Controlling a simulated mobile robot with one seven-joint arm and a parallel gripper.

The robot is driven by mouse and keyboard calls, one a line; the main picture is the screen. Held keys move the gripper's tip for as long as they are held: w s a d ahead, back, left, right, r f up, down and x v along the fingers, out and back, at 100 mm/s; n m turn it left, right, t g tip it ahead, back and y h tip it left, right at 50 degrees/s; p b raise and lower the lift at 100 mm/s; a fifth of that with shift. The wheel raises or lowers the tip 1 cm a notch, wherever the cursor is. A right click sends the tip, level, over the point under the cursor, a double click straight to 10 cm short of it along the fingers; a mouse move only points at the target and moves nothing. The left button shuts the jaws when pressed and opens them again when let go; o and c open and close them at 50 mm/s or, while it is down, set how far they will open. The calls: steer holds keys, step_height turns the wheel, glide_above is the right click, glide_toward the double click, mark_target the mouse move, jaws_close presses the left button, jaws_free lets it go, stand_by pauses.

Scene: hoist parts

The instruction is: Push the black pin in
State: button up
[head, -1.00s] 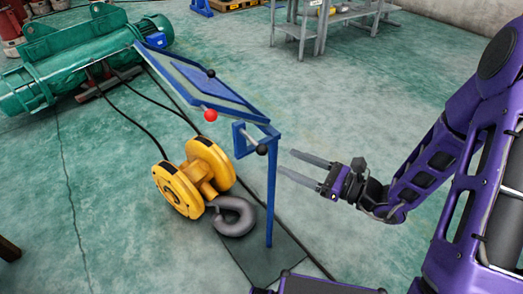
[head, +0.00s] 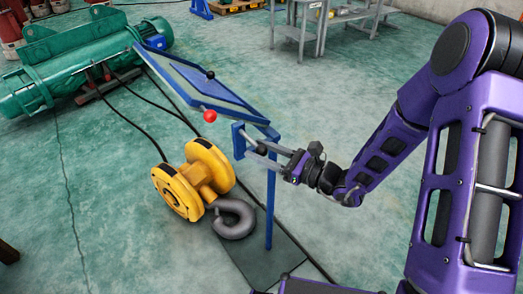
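The blue stand holds a tilted blue panel (head: 205,85) and a small blue bracket (head: 238,141) below its right corner. A black pin knob (head: 262,150) sits at the bracket, partly hidden by my fingers. My gripper (head: 256,147) comes in from the right, with its two fingers apart, one on the upper side of the knob and one on the lower side. I cannot tell whether they touch it. A red ball knob (head: 210,116) is at the panel's lower edge, and another black knob (head: 211,74) is on the panel's upper right edge.
A yellow hoist block (head: 194,180) with a grey hook (head: 235,218) lies on the floor left of the stand's post (head: 270,205). A green hoist machine (head: 85,65) is at the back left. A grey table (head: 335,20) stands behind. Open floor lies between.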

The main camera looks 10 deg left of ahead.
jaws_close()
steer(key=shift+s+a, duration=0.1)
steer(key=shift+s, duration=0.1)
stand_by(0.9)
